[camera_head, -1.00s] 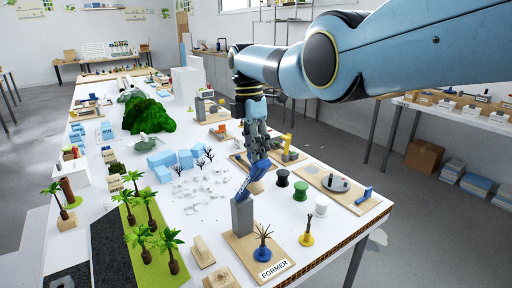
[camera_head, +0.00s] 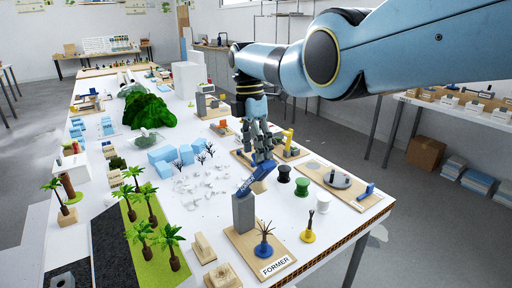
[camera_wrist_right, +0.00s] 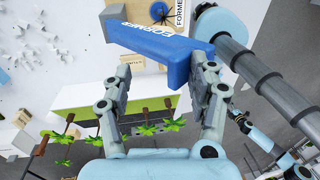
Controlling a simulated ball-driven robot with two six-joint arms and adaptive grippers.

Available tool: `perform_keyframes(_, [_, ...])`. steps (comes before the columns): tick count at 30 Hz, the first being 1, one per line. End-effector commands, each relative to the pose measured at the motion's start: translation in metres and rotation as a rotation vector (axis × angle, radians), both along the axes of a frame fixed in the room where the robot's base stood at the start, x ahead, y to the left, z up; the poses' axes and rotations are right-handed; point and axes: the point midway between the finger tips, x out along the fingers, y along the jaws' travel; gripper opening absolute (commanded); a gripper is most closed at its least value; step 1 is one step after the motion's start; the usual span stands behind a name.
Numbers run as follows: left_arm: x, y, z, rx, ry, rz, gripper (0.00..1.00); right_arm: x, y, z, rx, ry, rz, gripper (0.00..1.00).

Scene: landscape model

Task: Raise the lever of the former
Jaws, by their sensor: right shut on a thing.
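The former stands near the table's front edge in the head view: a wooden base (camera_head: 245,245) with a FORMER label, a grey post (camera_head: 243,212) and a blue lever (camera_head: 258,178) slanting up to the right from the post top. A dark wire tree on a blue foot (camera_head: 264,248) stands on the base. My right gripper (camera_head: 263,157) is shut on the lever near its outer end. In the right wrist view the lever (camera_wrist_right: 150,55) lies across the fingers (camera_wrist_right: 162,95). What seems to be my left gripper (camera_wrist_right: 240,120) is small there; its jaws are unclear.
Black (camera_head: 284,174), green (camera_head: 301,187) and white (camera_head: 321,202) spools stand right of the lever. A yellow-footed tree (camera_head: 308,228) stands right of the former. Model palms (camera_head: 167,240) stand to the left. Small white pieces (camera_head: 205,178) lie behind the post.

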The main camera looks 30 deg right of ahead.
Motion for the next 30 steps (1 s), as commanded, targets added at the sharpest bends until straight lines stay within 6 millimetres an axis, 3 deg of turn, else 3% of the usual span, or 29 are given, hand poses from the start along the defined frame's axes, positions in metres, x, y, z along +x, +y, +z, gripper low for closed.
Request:
perform_keyframes(9, [-0.001, 0.001, -0.001, 0.001, 0.002, 0.0, 0.62, 0.001, 0.004, -0.004, 0.007, -0.005, 0.003, 0.37])
perform_keyframes(13, [-0.001, 0.001, -0.001, 0.001, 0.001, 0.0, 0.62, 0.002, 0.004, 0.006, 0.006, -0.008, 0.003, 0.37])
perform_keyframes(24, [0.0, 0.0, 0.0, 0.0, 0.0, 0.0, 0.62, 0.01, 0.002, 0.088, 0.002, -0.009, 0.002, 0.37])
perform_keyframes(30, [0.0, 0.0, 0.0, 0.0, 0.0, 0.0, 0.62, 0.012, 0.001, 0.115, 0.001, -0.007, 0.001, 0.37])
